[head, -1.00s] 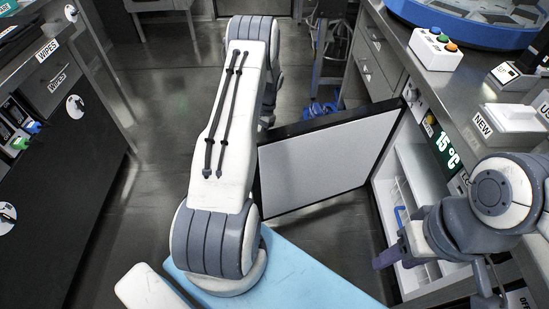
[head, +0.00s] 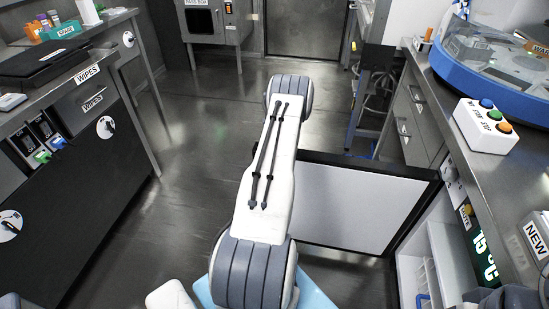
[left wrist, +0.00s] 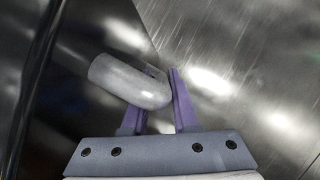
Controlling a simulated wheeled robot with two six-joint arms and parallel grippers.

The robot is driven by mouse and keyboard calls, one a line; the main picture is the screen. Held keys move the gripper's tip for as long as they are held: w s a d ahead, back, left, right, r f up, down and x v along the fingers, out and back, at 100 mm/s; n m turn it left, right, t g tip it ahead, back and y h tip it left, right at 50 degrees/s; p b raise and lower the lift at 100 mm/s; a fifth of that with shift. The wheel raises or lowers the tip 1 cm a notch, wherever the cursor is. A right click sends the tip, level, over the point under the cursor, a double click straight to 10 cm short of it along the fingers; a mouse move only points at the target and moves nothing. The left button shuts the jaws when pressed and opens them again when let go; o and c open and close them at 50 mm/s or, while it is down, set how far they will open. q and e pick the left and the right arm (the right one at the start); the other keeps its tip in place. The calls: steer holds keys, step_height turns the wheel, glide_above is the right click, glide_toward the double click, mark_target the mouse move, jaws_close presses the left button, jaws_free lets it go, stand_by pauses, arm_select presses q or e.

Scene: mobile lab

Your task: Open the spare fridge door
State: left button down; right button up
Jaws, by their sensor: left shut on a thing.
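The fridge door (head: 360,208) stands wide open in the head view, its white inner panel framed in black. The open fridge (head: 412,277) is at the lower right, with white shelves inside and a 15 °C display (head: 483,255) above. My left arm reaches forward beside the door, and its gripper is hidden in the head view. In the left wrist view my left gripper (left wrist: 158,100) is shut on a rounded grey handle (left wrist: 130,82), which passes between the purple fingers. My right gripper is out of view.
A counter with a button box (head: 485,127) and a blue-rimmed round machine (head: 500,75) runs along the right. A dark bench with drawers (head: 60,170) stands on the left. The floor (head: 190,150) between them is clear. A pass box (head: 212,20) is at the back.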

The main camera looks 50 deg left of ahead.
arm_select(q)
steer(key=shift+w+d, duration=0.2)
steer(key=shift+d, duration=0.05)
steer(key=c, duration=0.7)
jaws_free()
steer(key=shift+s+a, duration=0.15)
steer(key=p+v, duration=0.2)
steer(key=v, duration=0.8)
steer(key=shift+r, duration=0.2)
